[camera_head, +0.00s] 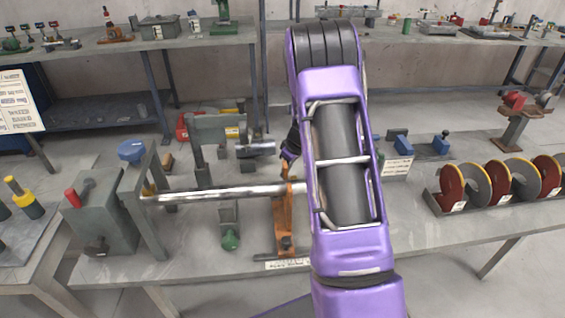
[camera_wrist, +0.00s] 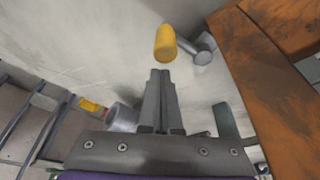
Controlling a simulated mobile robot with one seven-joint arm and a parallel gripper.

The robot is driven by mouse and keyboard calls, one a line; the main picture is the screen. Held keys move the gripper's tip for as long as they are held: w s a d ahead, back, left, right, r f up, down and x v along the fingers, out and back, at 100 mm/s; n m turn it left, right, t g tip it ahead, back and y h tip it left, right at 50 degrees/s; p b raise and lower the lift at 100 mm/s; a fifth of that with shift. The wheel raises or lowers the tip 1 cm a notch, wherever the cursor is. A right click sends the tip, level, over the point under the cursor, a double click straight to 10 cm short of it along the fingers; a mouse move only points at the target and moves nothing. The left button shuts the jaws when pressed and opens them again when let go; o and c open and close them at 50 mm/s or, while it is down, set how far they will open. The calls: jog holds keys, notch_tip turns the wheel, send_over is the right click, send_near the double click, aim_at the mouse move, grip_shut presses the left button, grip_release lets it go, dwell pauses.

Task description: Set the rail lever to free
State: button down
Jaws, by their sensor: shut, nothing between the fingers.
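In the wrist view my gripper (camera_wrist: 160,75) is shut and empty, its two fingers together. Just beyond the fingertips is a yellow rounded knob (camera_wrist: 165,43), beside a grey cylindrical metal part (camera_wrist: 203,48). I take the knob to be the lever's grip; its setting cannot be read. A worn orange plate (camera_wrist: 275,65) fills the right side. In the head view an orange stand (camera_head: 284,222) is on the table under a long shiny metal rod (camera_head: 225,195). A dark part of my gripper (camera_head: 291,146) shows by the stand's top; my purple arm hides the rest and the knob.
The bench (camera_head: 430,235) also holds a grey fixture with a blue knob (camera_head: 131,150) at left, a green-ended part (camera_head: 230,240), and red and grey discs (camera_head: 500,185) at right. Shelves (camera_head: 110,110) stand behind. The bench front at right is clear.

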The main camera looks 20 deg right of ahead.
aim_at(292, 177)
jog(key=shift+s+d, duration=0.35)
jog(key=shift+s, duration=0.45)
jog(key=shift+f+b, duration=0.1)
jog(key=shift+b, duration=0.3)
jog(key=shift+s+d+f+b, duration=0.1)
jog(key=shift+s+f+b, duration=0.15)
jog(key=shift+b, duration=1)
jog(key=shift+s+r+b, duration=0.3)
jog(key=shift+s+b, duration=0.25)
jog(key=shift+b, duration=0.6)
